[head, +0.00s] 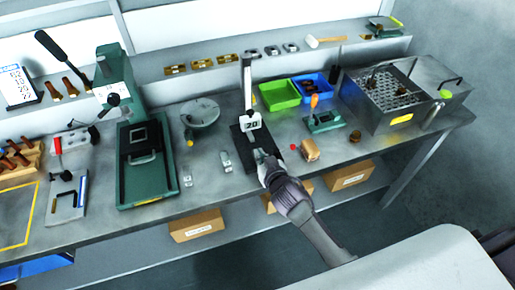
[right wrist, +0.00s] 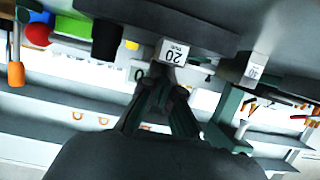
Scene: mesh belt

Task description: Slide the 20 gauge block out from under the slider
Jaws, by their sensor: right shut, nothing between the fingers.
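The stand with an upright post (head: 247,85) rises from a black base on the bench. In the right wrist view, which is upside down, the white 20 gauge block (right wrist: 174,52) sits just beyond the tips of the right gripper (right wrist: 166,74). I cannot tell whether they touch. My left gripper is not in view.
Two small blocks (head: 226,162) (head: 187,178) stand left of the stand. A green press (head: 145,160) is further left. Green (head: 279,95) and blue (head: 311,86) bins are behind to the right.

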